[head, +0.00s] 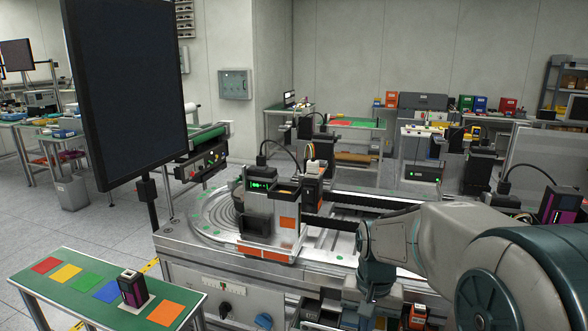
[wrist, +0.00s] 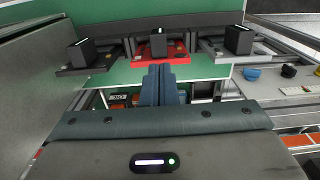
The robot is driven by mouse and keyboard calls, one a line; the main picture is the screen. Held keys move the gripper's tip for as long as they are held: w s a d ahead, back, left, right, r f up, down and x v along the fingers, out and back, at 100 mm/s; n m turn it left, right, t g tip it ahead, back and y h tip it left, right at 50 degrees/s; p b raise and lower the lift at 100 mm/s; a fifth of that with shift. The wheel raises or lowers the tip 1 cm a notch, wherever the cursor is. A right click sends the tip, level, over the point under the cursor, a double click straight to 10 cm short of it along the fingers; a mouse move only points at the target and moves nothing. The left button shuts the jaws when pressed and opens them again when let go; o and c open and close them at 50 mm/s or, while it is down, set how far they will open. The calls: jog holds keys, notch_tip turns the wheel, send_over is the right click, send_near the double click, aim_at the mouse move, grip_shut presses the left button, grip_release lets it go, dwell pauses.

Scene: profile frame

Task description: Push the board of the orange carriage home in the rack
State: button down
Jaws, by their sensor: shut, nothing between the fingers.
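In the wrist view, a red or orange-red plate (wrist: 177,57) carries a small black block (wrist: 158,43) with a pale strip on top; I cannot tell for sure that it is the orange carriage. My gripper (wrist: 160,67) is shut and empty, its two blue-grey fingers together, its tips just below the plate in the picture. Whether they touch it I cannot tell. No board or rack can be made out for certain.
In the head view, a large dark screen (head: 125,85) stands at left, and a green-topped bench (head: 75,268) with coloured squares is at front left.

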jog(key=shift+s+f+b, duration=0.1)
jog(key=shift+f+b, duration=0.55)
jog(key=shift+f, duration=0.3)
dwell(0.7)
jog(key=shift+r+p, duration=2.85)
jog(key=shift+r, duration=0.8)
jog(key=shift+f, duration=0.1)
jog(key=s+r+n+t, duration=0.2)
jog(key=s+n+t, duration=0.1)
jog(key=s, duration=1.1)
jog(key=shift+s+r+n, duration=0.15)
jog(key=shift+r+n, duration=0.2)
jog(key=shift+n, duration=0.05)
